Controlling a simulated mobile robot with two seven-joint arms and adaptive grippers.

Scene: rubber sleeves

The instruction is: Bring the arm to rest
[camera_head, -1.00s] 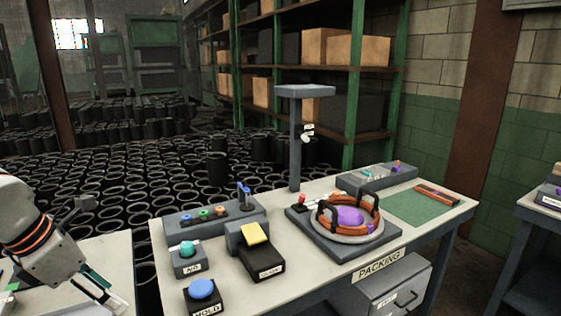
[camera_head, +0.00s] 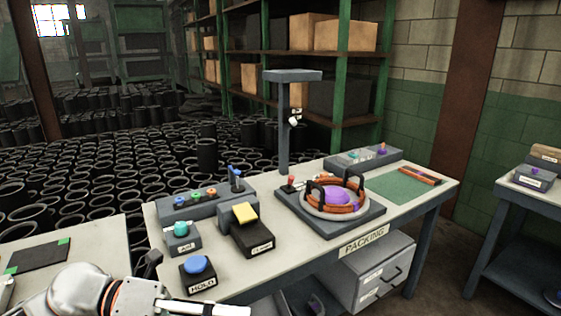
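My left arm (camera_head: 75,292) comes in low at the left, white with an orange ring near the wrist. My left gripper (camera_head: 205,307) points right along the bottom edge, in front of the packing table. Its lower part is cut off by the frame, so whether the fingers are apart is hidden. I see nothing held in it. My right gripper is not in view.
The packing table (camera_head: 300,238) holds a blue HOLD button (camera_head: 198,264), a teal button (camera_head: 180,229), a yellow-topped pedal box (camera_head: 245,213) and a round fixture (camera_head: 335,195) with orange rings. A side table (camera_head: 535,207) stands right. Black sleeves cover the floor behind.

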